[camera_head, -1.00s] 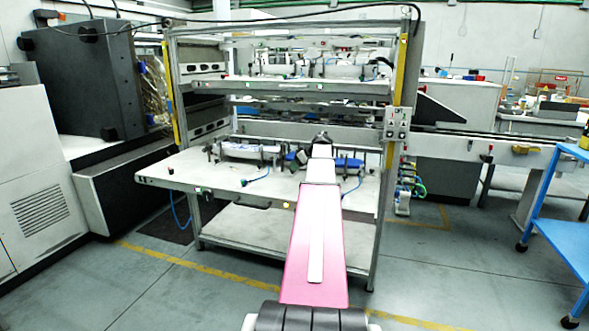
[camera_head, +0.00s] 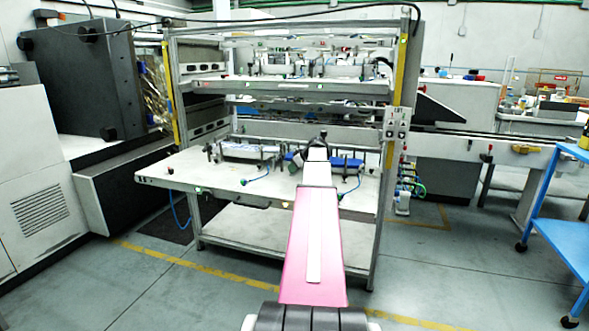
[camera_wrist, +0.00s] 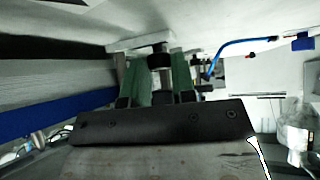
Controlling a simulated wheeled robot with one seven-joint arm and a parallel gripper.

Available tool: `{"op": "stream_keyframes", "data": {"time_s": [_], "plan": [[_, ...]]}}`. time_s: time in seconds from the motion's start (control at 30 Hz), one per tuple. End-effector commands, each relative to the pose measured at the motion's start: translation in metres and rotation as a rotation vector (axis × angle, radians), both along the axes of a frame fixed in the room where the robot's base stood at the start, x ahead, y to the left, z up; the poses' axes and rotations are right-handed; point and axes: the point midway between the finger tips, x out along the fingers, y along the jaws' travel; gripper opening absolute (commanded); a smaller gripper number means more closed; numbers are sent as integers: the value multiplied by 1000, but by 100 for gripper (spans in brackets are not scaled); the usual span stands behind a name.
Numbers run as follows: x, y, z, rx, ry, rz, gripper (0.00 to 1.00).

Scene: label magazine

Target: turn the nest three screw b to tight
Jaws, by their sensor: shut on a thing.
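In the wrist view, a dark round screw knob (camera_wrist: 160,61) sits between the two green fingers of my gripper (camera_wrist: 158,74). The gripper is shut on this knob, under a pale plate. No marking shows which nest or letter it bears, and its tightness cannot be read. In the head view, my arm reaches to the rack's lower worktable (camera_head: 230,182). My wrist hides the knob there, and the fingers cannot be made out.
Blue blocks (camera_head: 346,163) and a pale stack (camera_head: 241,150) stand along the worktable's back. A blue hose shows in the wrist view (camera_wrist: 232,44). Rack posts (camera_head: 392,130) flank the worktable. A blue cart (camera_head: 565,235) stands at right. The floor before the rack is clear.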

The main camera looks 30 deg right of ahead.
Motion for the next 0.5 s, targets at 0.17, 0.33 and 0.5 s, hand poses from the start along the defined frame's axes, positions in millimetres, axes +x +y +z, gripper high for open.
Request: {"op": "stream_keyframes", "data": {"time_s": [0.17,0.33,0.5], "plan": [[-1,2,0,0,-1,-50,1],[-2,4,0,-1,-1,-151,1],[-3,6,0,-1,-1,-298,1]]}}
